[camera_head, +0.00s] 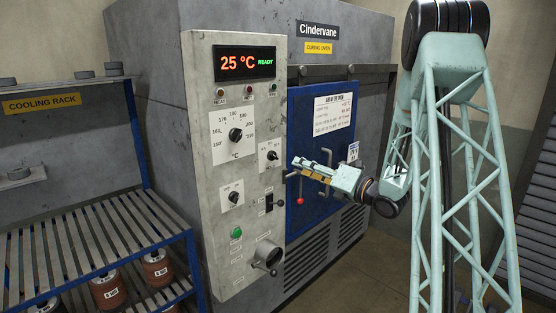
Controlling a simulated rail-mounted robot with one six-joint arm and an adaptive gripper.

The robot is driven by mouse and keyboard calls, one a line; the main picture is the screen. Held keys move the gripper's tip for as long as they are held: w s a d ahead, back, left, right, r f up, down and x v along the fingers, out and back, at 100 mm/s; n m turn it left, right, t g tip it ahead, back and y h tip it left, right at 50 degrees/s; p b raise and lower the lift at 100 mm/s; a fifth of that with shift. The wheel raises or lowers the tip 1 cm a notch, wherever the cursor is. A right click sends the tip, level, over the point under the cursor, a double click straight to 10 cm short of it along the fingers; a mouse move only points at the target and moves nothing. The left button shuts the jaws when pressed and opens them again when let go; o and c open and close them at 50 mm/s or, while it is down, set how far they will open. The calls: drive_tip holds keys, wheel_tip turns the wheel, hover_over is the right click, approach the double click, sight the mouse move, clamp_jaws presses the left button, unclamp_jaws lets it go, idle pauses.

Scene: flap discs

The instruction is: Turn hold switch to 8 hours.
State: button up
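The curing oven's grey control panel (206,80) faces me left of the blue door. It has a large temperature dial (235,135), a small black knob to its right (271,155), and another small black knob below it (233,197). The labels on both small knobs are too small to read, so I cannot tell which is the hold switch or its setting. My gripper (304,167) is in front of the blue door, right of the panel and its knobs, pointing left. It appears clear of the knobs. I cannot tell how far its fingers are apart.
The display (245,63) reads 25 °C and READY. The blue door (308,215) has a red-tipped handle (300,200). A cooling rack (90,262) stands left.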

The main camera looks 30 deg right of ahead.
sight(276, 157)
drive_tip(key=shift+w+a, duration=0.1)
drive_tip(key=shift+w, duration=0.1)
drive_tip(key=shift+x, duration=6.7)
drive_tip(key=c, duration=0.8)
drive_tip(key=shift+c, duration=0.2)
